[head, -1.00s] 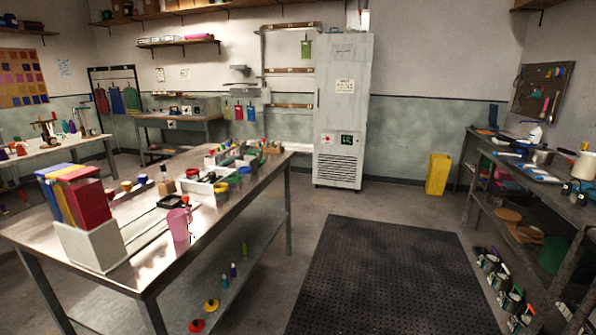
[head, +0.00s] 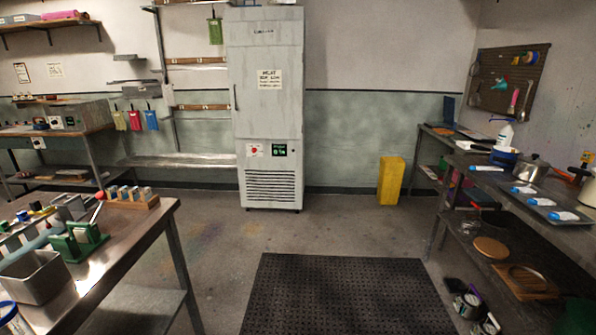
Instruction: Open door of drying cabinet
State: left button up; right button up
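The drying cabinet (head: 267,120) is a tall pale grey-white unit against the back wall, left of the middle in the head view. Its door (head: 268,75) looks shut and carries a paper sign. A dark upright handle (head: 236,97) shows at the door's left edge. Below the door are a red-marked label, a small green display and a slatted vent (head: 271,186). Neither of my grippers is in view.
A metal worktable (head: 120,235) with racks and a bin stands at the front left. A black floor mat (head: 342,296) lies ahead. A yellow bin (head: 390,180) stands right of the cabinet. A cluttered bench (head: 540,190) lines the right side. The floor before the cabinet is clear.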

aim_at(266, 83)
jog(key=i+j, duration=0.15)
jog(key=i, duration=0.85)
jog(key=i+j, duration=0.1)
jog(key=i, duration=0.85)
jog(key=i+j, duration=0.15)
jog(key=i, duration=0.85)
